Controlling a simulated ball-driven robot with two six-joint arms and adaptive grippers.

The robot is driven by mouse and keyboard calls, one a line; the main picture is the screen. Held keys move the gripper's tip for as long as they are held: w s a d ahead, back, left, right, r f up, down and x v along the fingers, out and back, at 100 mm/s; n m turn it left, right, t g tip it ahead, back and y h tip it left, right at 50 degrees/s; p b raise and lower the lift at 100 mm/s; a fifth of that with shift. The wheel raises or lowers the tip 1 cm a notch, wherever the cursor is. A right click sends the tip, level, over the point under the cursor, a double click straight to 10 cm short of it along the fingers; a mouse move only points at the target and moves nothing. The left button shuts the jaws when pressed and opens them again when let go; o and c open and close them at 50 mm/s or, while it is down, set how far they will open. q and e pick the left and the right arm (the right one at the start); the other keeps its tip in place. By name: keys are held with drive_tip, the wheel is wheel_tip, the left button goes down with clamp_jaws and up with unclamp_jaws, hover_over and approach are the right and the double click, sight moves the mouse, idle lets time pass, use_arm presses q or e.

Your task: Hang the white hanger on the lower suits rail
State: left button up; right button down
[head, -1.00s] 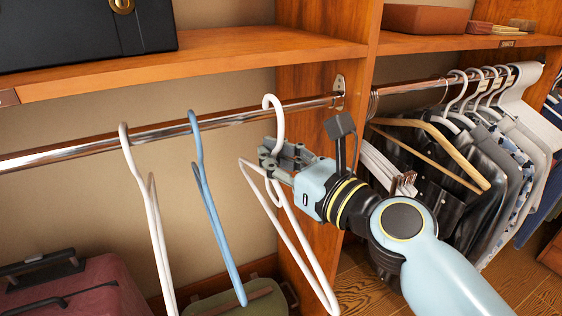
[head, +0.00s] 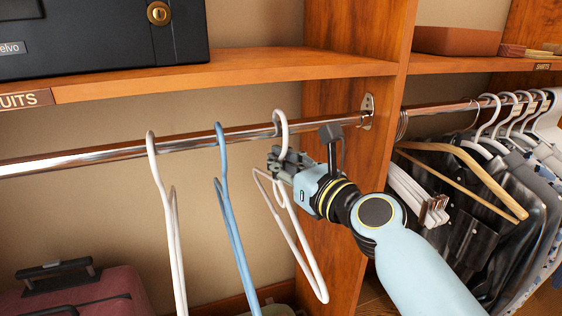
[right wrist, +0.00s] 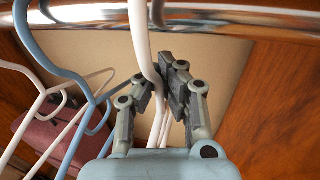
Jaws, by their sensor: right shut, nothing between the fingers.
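A white hanger (head: 314,268) hangs with its hook over the chrome rail (head: 100,152), near the rail's right end. The shelf edge above carries a label (head: 24,100) reading "UITS". My right gripper (head: 280,162) is at this hanger's neck, just below the rail, with its fingers shut and nothing held. In the right wrist view the hanger's neck (right wrist: 143,50) runs down close against the fingers (right wrist: 160,95); I cannot tell whether they touch. My left gripper is not in view.
A blue hanger (head: 231,220) and another white hanger (head: 172,235) hang farther left on the rail. A wooden upright panel (head: 345,210) stands at the right. Beyond it hang several clothes (head: 510,215). A dark red suitcase (head: 95,292) is at the lower left.

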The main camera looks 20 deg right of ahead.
drive_tip(key=shift+f, duration=0.3)
drive_tip(key=c, duration=2)
unclamp_jaws()
